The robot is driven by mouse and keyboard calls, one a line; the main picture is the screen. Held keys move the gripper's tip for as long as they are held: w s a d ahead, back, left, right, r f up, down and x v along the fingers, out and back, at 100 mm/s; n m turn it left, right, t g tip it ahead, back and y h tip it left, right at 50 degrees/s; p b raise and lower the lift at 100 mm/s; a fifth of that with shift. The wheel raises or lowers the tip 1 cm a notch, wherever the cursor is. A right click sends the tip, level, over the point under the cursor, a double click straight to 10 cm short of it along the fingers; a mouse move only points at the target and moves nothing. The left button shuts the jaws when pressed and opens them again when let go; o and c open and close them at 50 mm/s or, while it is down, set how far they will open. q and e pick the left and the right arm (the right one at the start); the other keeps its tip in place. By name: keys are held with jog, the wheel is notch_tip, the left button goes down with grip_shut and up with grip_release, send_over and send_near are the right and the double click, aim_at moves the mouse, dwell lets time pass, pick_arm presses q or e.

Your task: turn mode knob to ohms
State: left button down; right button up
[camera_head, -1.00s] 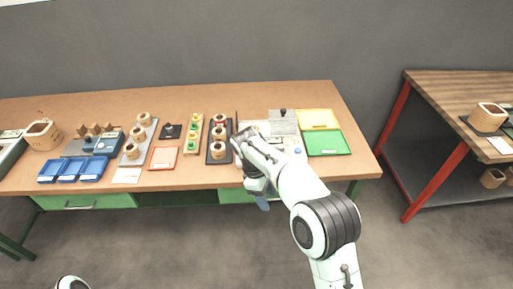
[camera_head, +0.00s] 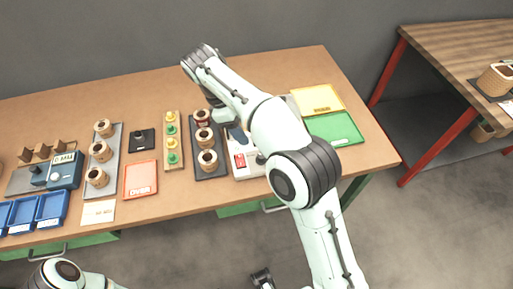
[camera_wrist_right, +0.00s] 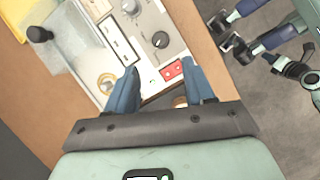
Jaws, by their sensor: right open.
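In the right wrist view a light panel carries a round black knob (camera_wrist_right: 160,40), just beyond my right gripper (camera_wrist_right: 160,65). A second dark knob (camera_wrist_right: 130,7) is further up the panel. Which one is the mode knob I cannot tell; their markings are too small to read. My right gripper's blue fingers are apart, with no knob between them. In the head view my right arm covers much of the panel (camera_head: 242,172), and a blue finger (camera_head: 236,138) shows over it. A dark end piece at the bottom edge may be my left gripper (camera_head: 262,279).
A red part (camera_wrist_right: 172,70) sits on the panel near the fingers. A blue meter box (camera_head: 66,170) stands at the left. Coil racks (camera_head: 212,172) stand left of the panel, and yellow (camera_head: 316,99) and green trays (camera_head: 335,128) right of it.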

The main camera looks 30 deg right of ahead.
aim_at(259, 155)
pick_arm(q)
jog(key=f+b, duration=0.1)
jog(key=w+f+b, duration=0.1)
jog(key=f+b, duration=0.1)
jog(key=shift+w+f+t+b, duration=0.15)
jog(key=shift+w+t+b, duration=0.1)
jog(key=shift+t+b, duration=0.1)
pick_arm(e)
jog(key=x, duration=1.1)
jog(key=shift+f, duration=0.35)
jog(key=shift+c, duration=0.3)
grip_shut()
